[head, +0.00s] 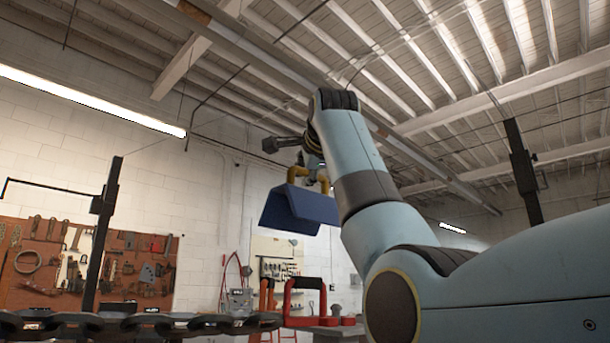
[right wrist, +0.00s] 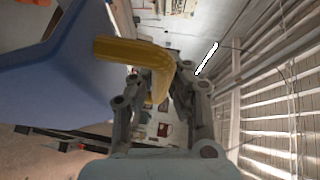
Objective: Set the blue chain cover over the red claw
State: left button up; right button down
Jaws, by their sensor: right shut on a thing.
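The blue chain cover (head: 300,212) hangs in the air in the middle of the head view, a bent blue sheet with a yellow handle (head: 296,174) on top. My right gripper (head: 318,180) is shut on this handle. In the right wrist view the yellow handle (right wrist: 132,52) passes between the fingers (right wrist: 165,95), and the blue sheet (right wrist: 55,75) fills the left side. The red claw (head: 290,300), a red bracket-like shape, stands low in the head view, below and apart from the cover. My left gripper is not in view.
A dark heavy chain (head: 130,325) runs along the lower left, towards the red claw. A tool board (head: 85,262) hangs on the white wall behind. A dark post (head: 103,230) stands at the left. The air between cover and claw looks clear.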

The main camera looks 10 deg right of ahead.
jog(key=shift+w+a, duration=0.1)
jog(key=shift+a, duration=0.25)
jog(key=shift+a+f+n, duration=0.15)
jog(key=shift+f+n, duration=0.1)
jog(key=shift+n, duration=0.05)
jog(key=shift+s+f+b, duration=0.2)
jog(key=shift+f+b, duration=0.5)
jog(key=f, duration=0.1)
jog(key=f+b, duration=0.1)
jog(key=shift+w+d+f, duration=0.1)
jog(key=shift+d+f, duration=0.1)
jog(key=shift+f, duration=0.1)
jog(key=shift+f+b, duration=3.25)
jog(key=shift+f, duration=2.2)
